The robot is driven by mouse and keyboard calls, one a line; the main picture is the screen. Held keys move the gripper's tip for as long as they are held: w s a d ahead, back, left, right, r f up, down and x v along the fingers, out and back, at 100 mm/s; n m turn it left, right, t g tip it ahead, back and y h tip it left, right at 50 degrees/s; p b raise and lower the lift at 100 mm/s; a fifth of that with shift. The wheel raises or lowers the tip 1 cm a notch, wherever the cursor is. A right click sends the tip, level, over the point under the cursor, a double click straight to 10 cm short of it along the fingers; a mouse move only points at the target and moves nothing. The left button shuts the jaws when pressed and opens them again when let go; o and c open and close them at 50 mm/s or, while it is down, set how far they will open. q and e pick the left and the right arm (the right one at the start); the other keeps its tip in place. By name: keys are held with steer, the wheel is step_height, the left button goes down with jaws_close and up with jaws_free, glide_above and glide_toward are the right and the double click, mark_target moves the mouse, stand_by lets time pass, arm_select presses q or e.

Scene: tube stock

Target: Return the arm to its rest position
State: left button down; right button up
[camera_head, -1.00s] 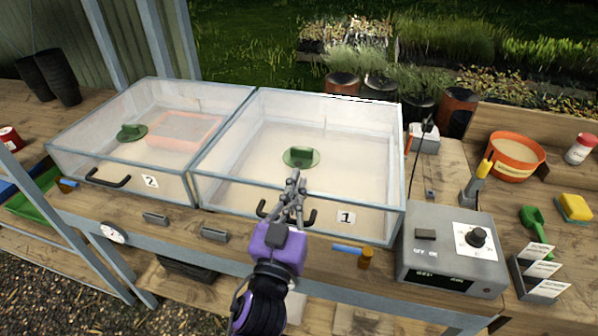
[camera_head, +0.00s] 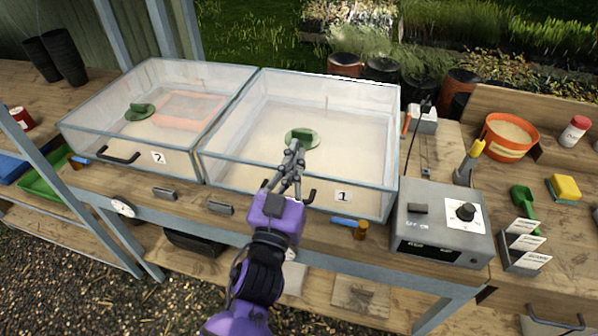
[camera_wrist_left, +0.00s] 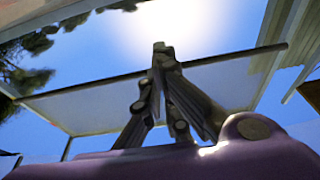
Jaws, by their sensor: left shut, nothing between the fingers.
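My left gripper (camera_head: 291,158) is shut and empty. In the head view it points up and away, in front of the clear box marked 1 (camera_head: 240,165), and covers part of that box's front and its black handle (camera_head: 312,196). I cannot tell whether it touches the box. In the left wrist view the gripper's fingertips (camera_wrist_left: 160,48) are together, with sky and a pale roof panel (camera_wrist_left: 100,98) behind them. My right gripper is not in view.
The clear box marked 2 (camera_head: 68,136) stands to the left. A grey control box (camera_head: 418,252), an orange-rimmed sieve (camera_head: 511,150), a green scoop (camera_head: 524,200), a yellow sponge (camera_head: 565,187) and a label holder (camera_head: 518,262) crowd the bench's right side.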

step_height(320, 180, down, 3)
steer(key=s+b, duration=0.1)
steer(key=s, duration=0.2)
arm_select(q)
steer(key=shift+f+b+v, duration=0.5)
steer(key=shift+f+v, duration=0.3)
steer(key=shift+v, duration=3.9)
steer(key=s+a+f+n+g+y+p, duration=0.1)
steer(key=s+a+f+g+y, duration=0.2)
steer(key=f, duration=0.7)
steer(key=s+a+f+g+y+p, duration=0.1)
steer(key=s+a+f+g, duration=0.15)
steer(key=a+f, duration=0.45)
steer(key=s+a+f+n+g+y+p, duration=0.1)
steer(key=s+a+f+g, duration=0.2)
steer(key=s+f, duration=0.4)
steer(key=s+a+f+n+g+y+p, duration=0.1)
steer(key=s+a+f, duration=0.4)
steer(key=s, duration=0.6)
steer(key=shift+a+f+g+p, duration=0.3)
steer(key=shift+f+g+p, duration=0.3)
steer(key=shift+f+g, duration=0.35)
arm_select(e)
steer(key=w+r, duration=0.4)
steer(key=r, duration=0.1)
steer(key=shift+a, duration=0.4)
